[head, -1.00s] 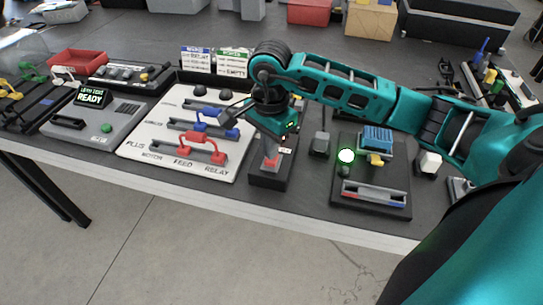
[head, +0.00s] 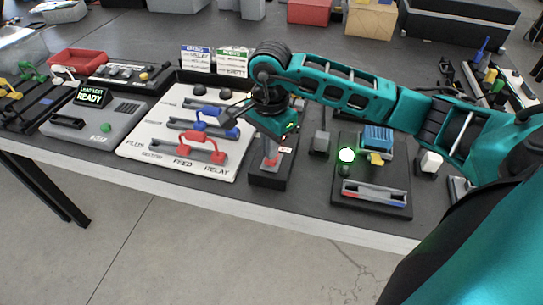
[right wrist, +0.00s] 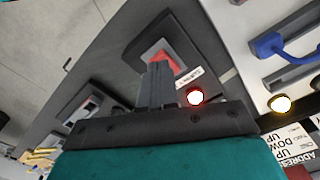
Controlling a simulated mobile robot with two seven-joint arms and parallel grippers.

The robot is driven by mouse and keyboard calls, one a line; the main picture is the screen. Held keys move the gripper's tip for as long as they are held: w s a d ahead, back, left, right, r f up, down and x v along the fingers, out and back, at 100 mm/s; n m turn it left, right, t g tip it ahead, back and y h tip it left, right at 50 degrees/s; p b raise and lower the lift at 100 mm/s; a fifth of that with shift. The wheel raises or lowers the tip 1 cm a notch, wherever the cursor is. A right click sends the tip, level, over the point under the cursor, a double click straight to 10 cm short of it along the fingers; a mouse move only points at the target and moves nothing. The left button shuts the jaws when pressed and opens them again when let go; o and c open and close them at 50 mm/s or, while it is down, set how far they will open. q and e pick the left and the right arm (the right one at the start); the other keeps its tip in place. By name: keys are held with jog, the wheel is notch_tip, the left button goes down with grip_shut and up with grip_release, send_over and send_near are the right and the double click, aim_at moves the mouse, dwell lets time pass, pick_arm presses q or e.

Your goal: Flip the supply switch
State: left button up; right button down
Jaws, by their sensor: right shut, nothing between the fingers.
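The supply switch (head: 268,179) is a dark box with a red rocker near the table's front edge, right of the white board. In the right wrist view its red rocker (right wrist: 164,57) sits in a light recess, next to a label reading SUPPLY. My right gripper (head: 270,150) points down over the switch with its fingers together and empty. In the right wrist view the shut fingertips (right wrist: 158,68) overlap the rocker's near part; I cannot tell whether they touch it. The rocker's tilt is partly hidden. My left gripper is not in view.
The white board (head: 142,140) with red and blue plugs lies left of the switch. A dark panel (head: 372,203) with a lit green-white lamp stands to the right.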

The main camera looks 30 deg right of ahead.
jog(key=shift+f+b, duration=0.75)
jog(key=shift+f, duration=0.15)
dwell(0.3)
jog(key=shift+r+p, duration=0.6)
jog(key=shift+r, duration=0.25)
jog(key=shift+r+p, duration=1.65)
jog(key=shift+r, duration=1.05)
jog(key=shift+a, duration=0.1)
